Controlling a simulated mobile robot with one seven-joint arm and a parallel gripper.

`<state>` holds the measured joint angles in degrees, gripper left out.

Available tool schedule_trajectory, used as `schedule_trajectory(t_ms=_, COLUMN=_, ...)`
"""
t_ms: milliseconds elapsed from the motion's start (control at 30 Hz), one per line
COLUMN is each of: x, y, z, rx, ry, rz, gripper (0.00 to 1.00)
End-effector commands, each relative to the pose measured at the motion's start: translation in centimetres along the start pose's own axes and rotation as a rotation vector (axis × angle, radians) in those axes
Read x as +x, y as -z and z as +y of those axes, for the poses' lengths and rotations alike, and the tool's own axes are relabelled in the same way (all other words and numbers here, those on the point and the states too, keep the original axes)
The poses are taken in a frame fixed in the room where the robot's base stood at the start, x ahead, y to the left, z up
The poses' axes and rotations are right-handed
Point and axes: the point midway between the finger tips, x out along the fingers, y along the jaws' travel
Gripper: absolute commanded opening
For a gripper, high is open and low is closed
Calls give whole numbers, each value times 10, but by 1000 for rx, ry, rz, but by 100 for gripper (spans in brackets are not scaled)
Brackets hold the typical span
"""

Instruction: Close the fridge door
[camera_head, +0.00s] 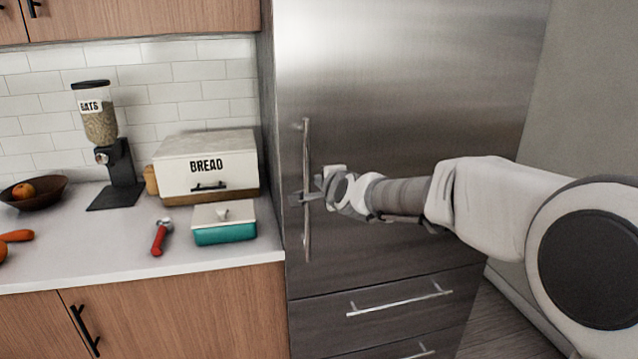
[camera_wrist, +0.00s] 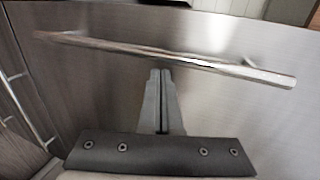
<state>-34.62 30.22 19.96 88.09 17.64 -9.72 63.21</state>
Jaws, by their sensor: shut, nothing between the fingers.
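The fridge door (camera_head: 410,120) is a tall brushed-metal panel with a vertical bar handle (camera_head: 306,235) near its left edge. It looks flush, or nearly so, with the drawer fronts below; I see no clear gap. In the wrist view the door (camera_wrist: 225,110) fills the background and its handle (camera_wrist: 120,47) runs across just beyond my fingertips.
A drawer (camera_head: 400,300) with a bar handle lies below the door. To the left, the counter (camera_head: 120,260) holds a bread box (camera_head: 205,165), a teal-and-white container (camera_head: 225,232), a red-handled tool (camera_head: 160,238), an oats dispenser (camera_head: 100,125) and a fruit bowl (camera_head: 45,195).

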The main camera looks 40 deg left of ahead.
Motion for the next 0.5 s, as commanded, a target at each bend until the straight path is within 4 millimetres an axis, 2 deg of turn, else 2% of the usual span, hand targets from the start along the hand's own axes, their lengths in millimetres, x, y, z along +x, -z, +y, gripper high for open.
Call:
schedule_trajectory(t_ms=300, x=-57, y=1, z=1, rx=-1, ry=0, rz=4, gripper=0)
schedule_trajectory(t_ms=500, x=-85, y=0, z=1, rx=0, ry=0, rz=3, gripper=0)
